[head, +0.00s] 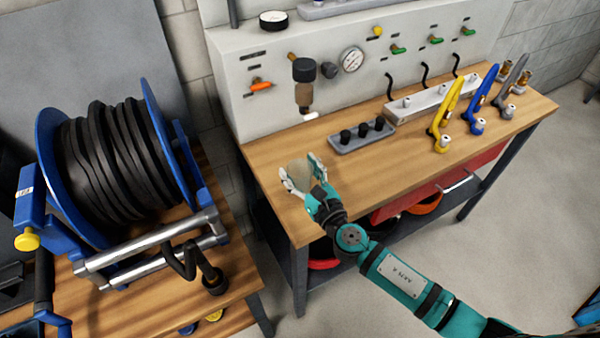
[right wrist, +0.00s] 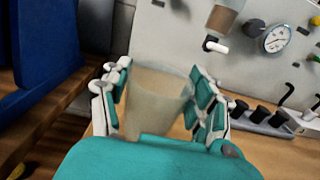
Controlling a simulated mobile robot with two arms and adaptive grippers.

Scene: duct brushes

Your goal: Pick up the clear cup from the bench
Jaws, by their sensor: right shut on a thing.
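The clear cup (right wrist: 155,100) is a see-through, slightly tan tumbler, upright between the fingers of my right gripper in the right wrist view. My right gripper (head: 304,182) is shut on it, with a finger on each side. In the head view the cup (head: 299,171) shows faintly between the fingertips, over the left end of the wooden bench (head: 262,152). I cannot tell whether its base touches the bench top. The cup's lower part is hidden by the gripper in the right wrist view. My left gripper is not in view.
A grey tray (head: 345,147) with black fittings sits right of the cup. Yellow, blue and grey handled tools (head: 480,110) stand further right. A back panel (head: 290,115) carries a gauge and valves. A blue hose reel (head: 110,160) stands at left. The bench front is clear.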

